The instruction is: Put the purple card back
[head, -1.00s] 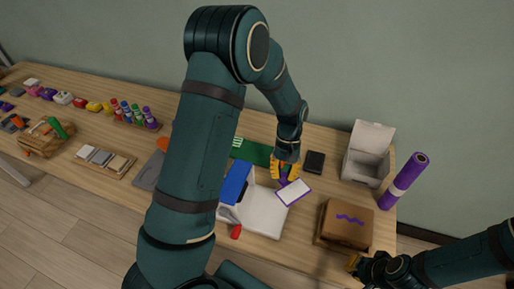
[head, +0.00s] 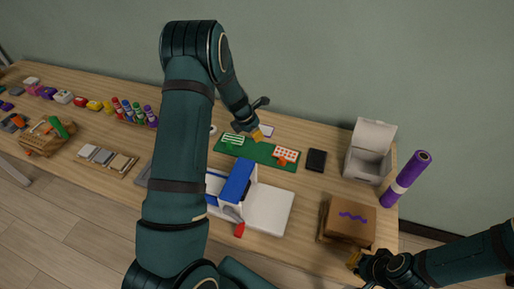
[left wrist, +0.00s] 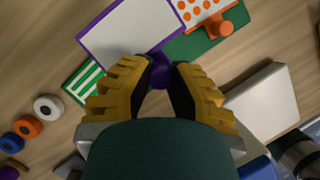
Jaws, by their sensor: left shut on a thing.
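The purple card, white with a purple border, shows in the left wrist view (left wrist: 128,36) and in the head view (head: 267,130). My left gripper (left wrist: 160,72) is shut on its purple knob. It also shows in the head view (head: 256,135), over the back edge of the green board (head: 257,150). The card overlaps the board's middle in the wrist view; I cannot tell its height. A green-striped card (head: 233,138) and an orange-dotted card (head: 287,153) lie on the board, with a gap between them. My right gripper (head: 354,261) is beside the cardboard box; its jaw opening is unclear.
A white machine with a blue part (head: 238,180) stands in front of the board. A black pad (head: 316,160), an open white box (head: 369,158), the cardboard box (head: 347,222) and a purple roll (head: 405,180) are to the right. Several markers (head: 134,113) stand left.

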